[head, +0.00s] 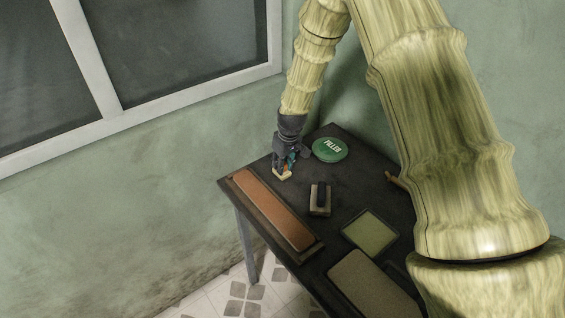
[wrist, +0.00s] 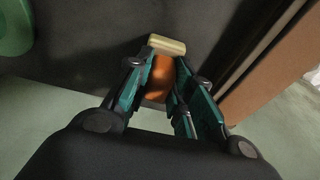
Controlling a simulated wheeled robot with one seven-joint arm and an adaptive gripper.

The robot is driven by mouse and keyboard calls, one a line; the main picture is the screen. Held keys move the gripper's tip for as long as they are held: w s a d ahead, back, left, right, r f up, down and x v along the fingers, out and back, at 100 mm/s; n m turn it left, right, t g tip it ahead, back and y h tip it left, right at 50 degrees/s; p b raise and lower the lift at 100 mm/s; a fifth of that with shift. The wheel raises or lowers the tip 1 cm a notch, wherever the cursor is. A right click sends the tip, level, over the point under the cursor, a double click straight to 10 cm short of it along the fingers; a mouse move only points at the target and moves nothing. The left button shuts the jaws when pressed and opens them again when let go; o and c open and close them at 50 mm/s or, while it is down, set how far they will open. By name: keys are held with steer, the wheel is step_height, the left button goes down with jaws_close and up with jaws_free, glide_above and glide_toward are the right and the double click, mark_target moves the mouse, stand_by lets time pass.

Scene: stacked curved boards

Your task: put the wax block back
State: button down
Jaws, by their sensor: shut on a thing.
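A small cream block (head: 283,174), which I take to be the wax block, is at the tips of my gripper (head: 283,165). My gripper points down over the far left part of the dark table, beside the upper end of the long brown board. I cannot tell whether the block touches the table.
The dark table (head: 262,172) holds a green tin marked FILLER (head: 330,149) right of my gripper. A brown board (head: 270,208) lies along the left edge. A dark-handled block (head: 320,198), a green pad (head: 370,232) and a grey-brown pad (head: 370,285) stand nearer.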

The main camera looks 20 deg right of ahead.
mark_target(287, 175)
steer(key=shift+f, duration=0.1)
steer(key=c, duration=1.3)
jaws_free()
steer(key=shift+o, duration=0.2)
steer(key=b+v, duration=0.2)
steer(key=v, duration=1)
steer(key=shift+b, duration=0.4)
